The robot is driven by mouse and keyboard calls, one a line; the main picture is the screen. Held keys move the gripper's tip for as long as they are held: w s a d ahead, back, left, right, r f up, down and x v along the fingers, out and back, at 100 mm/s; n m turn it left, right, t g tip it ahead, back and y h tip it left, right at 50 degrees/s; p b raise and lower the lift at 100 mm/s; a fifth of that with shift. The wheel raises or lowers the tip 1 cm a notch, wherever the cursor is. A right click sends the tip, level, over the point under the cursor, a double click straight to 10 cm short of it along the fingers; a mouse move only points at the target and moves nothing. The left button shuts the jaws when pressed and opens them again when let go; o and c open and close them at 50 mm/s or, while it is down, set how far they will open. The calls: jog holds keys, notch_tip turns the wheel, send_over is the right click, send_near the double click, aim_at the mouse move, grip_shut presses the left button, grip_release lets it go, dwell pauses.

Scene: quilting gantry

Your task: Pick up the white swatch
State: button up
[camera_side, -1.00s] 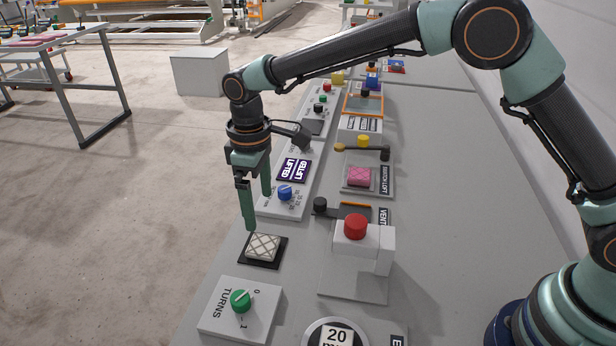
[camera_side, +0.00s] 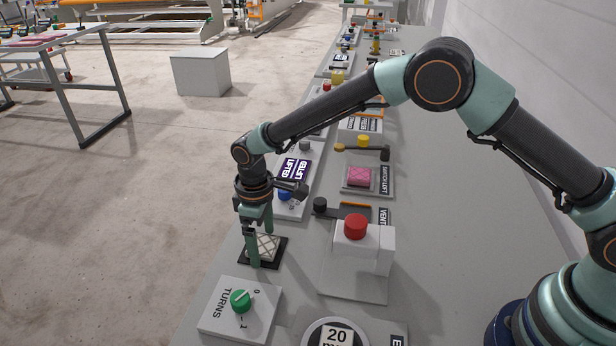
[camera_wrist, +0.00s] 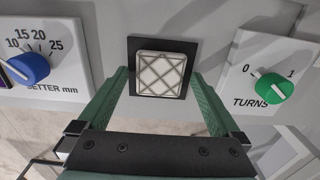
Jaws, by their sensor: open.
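The white swatch (camera_side: 264,246) is a small quilted square with a grey lattice pattern, lying on a black square pad (camera_side: 273,262). In the wrist view the white swatch (camera_wrist: 161,74) sits on the black pad (camera_wrist: 133,47) near the top middle, ahead of and between my two green fingers. My gripper (camera_side: 261,256) is open and low over the pad in the side view, one finger in front of the swatch and hiding part of it. In the wrist view my gripper (camera_wrist: 164,92) has its fingers apart on either side of the swatch, with nothing held.
A panel with a green TURNS knob (camera_side: 240,300) is in front of the pad. A blue knob (camera_wrist: 28,67) is on the other side. A white box with a red button (camera_side: 355,227) stands to the right. A pink swatch (camera_side: 361,177) lies farther back.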

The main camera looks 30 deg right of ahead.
jog(key=c, duration=1.2)
jog(key=shift+r, duration=0.1)
jog(key=shift+c, duration=0.2)
